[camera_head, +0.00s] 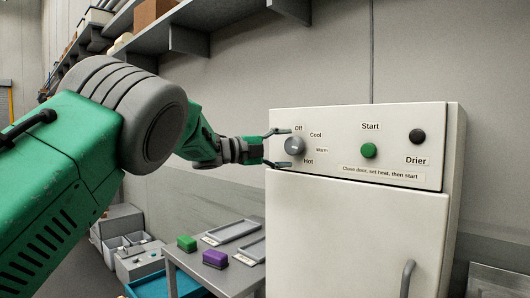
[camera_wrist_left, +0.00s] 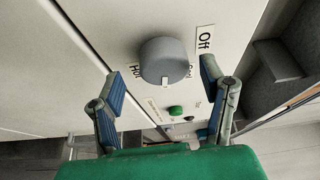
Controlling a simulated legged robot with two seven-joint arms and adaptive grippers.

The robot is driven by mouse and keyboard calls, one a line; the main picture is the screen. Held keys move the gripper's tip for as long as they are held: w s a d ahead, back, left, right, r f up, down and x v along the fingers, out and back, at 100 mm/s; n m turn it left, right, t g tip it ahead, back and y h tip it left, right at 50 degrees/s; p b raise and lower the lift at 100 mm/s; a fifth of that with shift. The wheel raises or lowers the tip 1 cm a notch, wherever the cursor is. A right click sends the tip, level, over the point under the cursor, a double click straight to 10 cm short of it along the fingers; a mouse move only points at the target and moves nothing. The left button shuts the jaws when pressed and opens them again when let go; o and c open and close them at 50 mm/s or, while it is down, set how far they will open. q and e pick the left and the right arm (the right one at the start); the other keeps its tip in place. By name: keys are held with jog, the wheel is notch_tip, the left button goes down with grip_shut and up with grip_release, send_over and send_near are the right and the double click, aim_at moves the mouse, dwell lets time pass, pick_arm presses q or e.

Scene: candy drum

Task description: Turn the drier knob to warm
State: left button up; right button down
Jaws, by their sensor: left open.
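The grey heat knob (camera_head: 294,146) is on the upper left of the white drier's panel. Labels Off, Cool, Warm and Hot run around its right side. In the left wrist view the knob (camera_wrist_left: 165,61) shows a small pale mark on its lower edge; I cannot tell exactly which label it points to. My left gripper (camera_head: 279,148) is open, one finger near Off and the other near Hot. In the left wrist view its blue-padded fingers (camera_wrist_left: 160,78) spread to both sides of the knob, with no clear contact. My right gripper is not in view.
The drier (camera_head: 340,225) has a green Start button (camera_head: 369,151), a black Drier knob (camera_head: 417,136) and a closed door with a handle (camera_head: 407,278). A low table holds a green block (camera_head: 187,243), a purple block (camera_head: 215,259) and trays. A shelf (camera_head: 185,40) runs above.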

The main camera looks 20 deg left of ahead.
pick_arm(q)
jog(key=v, duration=0.9)
jog(key=shift+f, duration=0.1)
